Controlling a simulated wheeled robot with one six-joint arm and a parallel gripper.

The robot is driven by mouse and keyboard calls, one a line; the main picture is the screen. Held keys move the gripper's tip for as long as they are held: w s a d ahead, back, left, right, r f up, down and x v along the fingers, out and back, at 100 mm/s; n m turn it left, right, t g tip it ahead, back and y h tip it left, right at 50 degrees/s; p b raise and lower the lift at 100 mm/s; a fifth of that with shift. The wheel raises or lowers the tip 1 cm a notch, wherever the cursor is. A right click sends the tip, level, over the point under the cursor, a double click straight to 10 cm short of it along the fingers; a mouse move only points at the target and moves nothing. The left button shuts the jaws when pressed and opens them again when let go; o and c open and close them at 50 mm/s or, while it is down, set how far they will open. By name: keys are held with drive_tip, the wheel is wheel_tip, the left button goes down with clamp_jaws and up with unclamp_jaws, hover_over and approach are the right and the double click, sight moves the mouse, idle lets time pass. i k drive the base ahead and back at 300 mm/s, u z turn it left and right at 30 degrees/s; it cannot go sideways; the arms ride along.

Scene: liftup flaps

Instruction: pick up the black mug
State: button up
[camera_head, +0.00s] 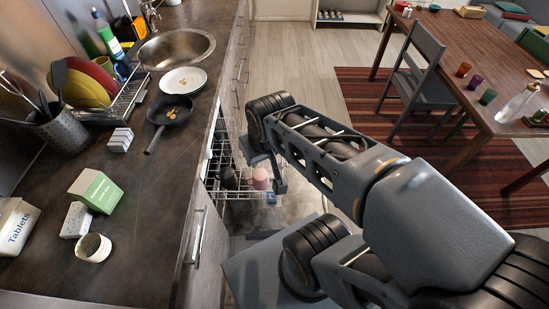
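A small black mug (229,178) sits in the pulled-out dishwasher rack (238,194), just left of a pink mug (261,179). It is small and dark here, so its handle and tilt are hard to tell. My gripper (267,170) hangs down over the rack at the end of my arm, to the right of the black mug and close to the pink one in the picture. Its two fingers look apart, with nothing seen held between them. Part of the rack is hidden behind my arm.
The dishwasher door (265,270) is folded down below the rack. The counter (130,180) on the left holds a pan (173,110), plate (183,80), boxes (96,190) and a dish rack. A chair (420,75) and dining table (470,55) stand right.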

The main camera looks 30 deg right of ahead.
sight(228, 177)
drive_tip(key=u, duration=1.55)
drive_tip(key=k, duration=1.05)
drive_tip(key=z, duration=1.6)
drive_tip(key=i, duration=0.5)
drive_tip(key=u, duration=0.1)
